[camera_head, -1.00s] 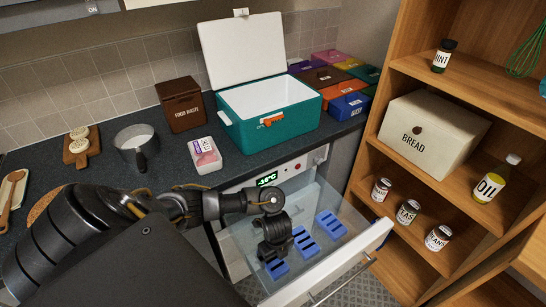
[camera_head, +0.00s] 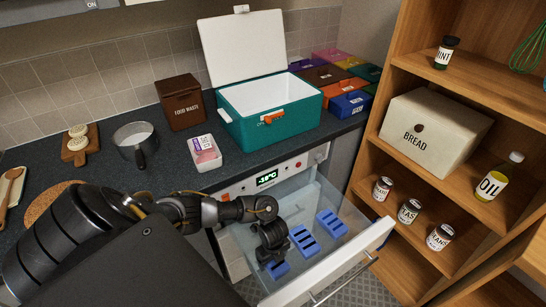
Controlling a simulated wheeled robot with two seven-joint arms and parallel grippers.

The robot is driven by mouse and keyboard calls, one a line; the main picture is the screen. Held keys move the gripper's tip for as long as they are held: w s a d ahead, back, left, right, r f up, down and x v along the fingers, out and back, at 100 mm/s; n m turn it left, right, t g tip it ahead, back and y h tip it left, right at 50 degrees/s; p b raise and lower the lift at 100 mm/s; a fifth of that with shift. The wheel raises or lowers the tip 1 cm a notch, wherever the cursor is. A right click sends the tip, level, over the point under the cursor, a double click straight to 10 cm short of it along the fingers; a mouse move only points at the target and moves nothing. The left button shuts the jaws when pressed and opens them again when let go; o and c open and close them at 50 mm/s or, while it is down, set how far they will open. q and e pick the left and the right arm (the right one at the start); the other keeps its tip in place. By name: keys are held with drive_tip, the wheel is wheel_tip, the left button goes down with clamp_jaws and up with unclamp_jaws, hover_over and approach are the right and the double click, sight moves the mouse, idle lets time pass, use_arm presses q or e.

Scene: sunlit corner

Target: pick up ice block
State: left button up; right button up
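Blue ice blocks lie in the open glass-sided drawer (camera_head: 340,262) below the counter. One ice block (camera_head: 331,223) is at the drawer's right, another ice block (camera_head: 304,241) is in the middle, and a third ice block (camera_head: 277,269) is at the left, partly covered by my gripper. My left gripper (camera_head: 272,256) points down into the drawer, over or beside the left block. Its fingers are dark and small, so I cannot tell whether they are open or touch the block. My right gripper is out of view.
An open teal cooler (camera_head: 270,108) stands on the counter, its white lid raised. A food waste bin (camera_head: 182,101), a pink-labelled tub (camera_head: 205,153) and a pot (camera_head: 135,143) are nearby. A wooden shelf (camera_head: 440,85) with a bread box (camera_head: 433,133) rises at the right.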

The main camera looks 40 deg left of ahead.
use_arm(q)
drive_tip(key=c, duration=0.9)
wheel_tip(320, 180, up, 10)
drive_tip(key=p, duration=0.3)
drive_tip(key=w+d+r+n, duration=0.1)
drive_tip(key=w+d+r, duration=0.6)
drive_tip(key=w+r, duration=0.1)
drive_tip(key=shift+r+n, duration=0.3)
drive_tip(key=shift+r, duration=0.6)
drive_tip(key=w+d+r, duration=0.1)
drive_tip(key=r, duration=0.3)
drive_tip(key=d+r+n, duration=0.1)
drive_tip(key=d+r, duration=0.1)
drive_tip(key=r, duration=0.1)
drive_tip(key=w+d+r+n, duration=0.1)
drive_tip(key=d+r, duration=0.1)
drive_tip(key=r, duration=0.2)
drive_tip(key=shift+w+r, duration=0.35)
drive_tip(key=s+a+r+n, duration=0.1)
drive_tip(key=r+n, duration=0.1)
drive_tip(key=r, duration=0.3)
drive_tip(key=s+a+r+n, duration=0.1)
drive_tip(key=s+r+n, duration=0.1)
drive_tip(key=r, duration=0.4)
drive_tip(key=s+a+r+n, duration=0.2)
drive_tip(key=r, duration=0.3)
drive_tip(key=shift+a+r, duration=0.1)
drive_tip(key=shift+r, duration=0.15)
drive_tip(key=shift+s+n, duration=0.1)
drive_tip(key=shift+n, duration=0.2)
